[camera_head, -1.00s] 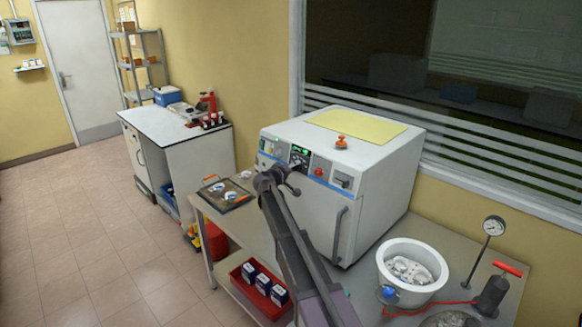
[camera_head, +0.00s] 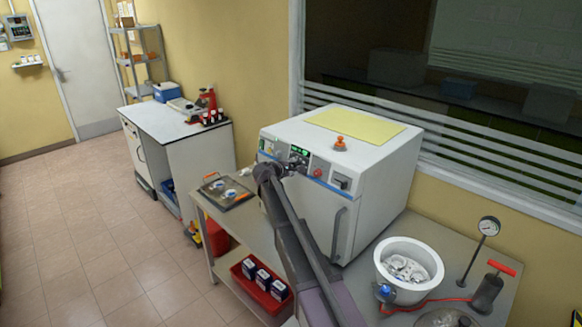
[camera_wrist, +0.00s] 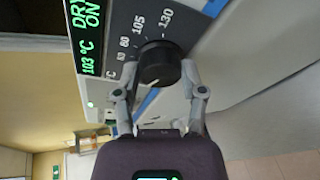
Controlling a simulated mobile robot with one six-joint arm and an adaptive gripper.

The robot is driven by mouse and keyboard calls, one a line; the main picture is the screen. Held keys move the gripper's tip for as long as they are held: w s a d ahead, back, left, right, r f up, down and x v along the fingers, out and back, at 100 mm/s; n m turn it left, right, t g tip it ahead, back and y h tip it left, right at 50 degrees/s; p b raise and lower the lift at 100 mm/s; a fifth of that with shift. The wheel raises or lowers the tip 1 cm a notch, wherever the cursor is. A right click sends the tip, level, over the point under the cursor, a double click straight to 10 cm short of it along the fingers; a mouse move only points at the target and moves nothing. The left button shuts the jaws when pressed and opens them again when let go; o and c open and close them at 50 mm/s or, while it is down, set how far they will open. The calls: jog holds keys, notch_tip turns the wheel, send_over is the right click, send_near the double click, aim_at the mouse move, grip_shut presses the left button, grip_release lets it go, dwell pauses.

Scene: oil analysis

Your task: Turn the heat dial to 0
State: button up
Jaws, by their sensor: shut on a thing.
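The heat dial (camera_wrist: 160,65) is a round black knob in the wrist view, on the panel of a white oven (camera_head: 350,160). Scale marks 60, 80, 105 and 130 run around it. A pale pointer line shows on the dial's lower left, but its exact reading is unclear. My gripper (camera_wrist: 157,80) has one finger on each side of the dial and is shut on it. In the head view my gripper (camera_head: 284,168) is at the oven's front panel and partly hides the dial.
A green display (camera_wrist: 87,40) reads "DRY ON" and 103 °C. A red button (camera_head: 318,173) sits right of the dial. A tray (camera_head: 240,201) lies left of the oven.

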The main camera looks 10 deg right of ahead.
jog(key=shift+d+n, duration=0.15)
jog(key=shift+n, duration=0.65)
jog(key=o, duration=1.2)
jog(key=shift+d, duration=0.1)
jog(key=shift+c, duration=0.2)
jog(key=shift+f, duration=0.1)
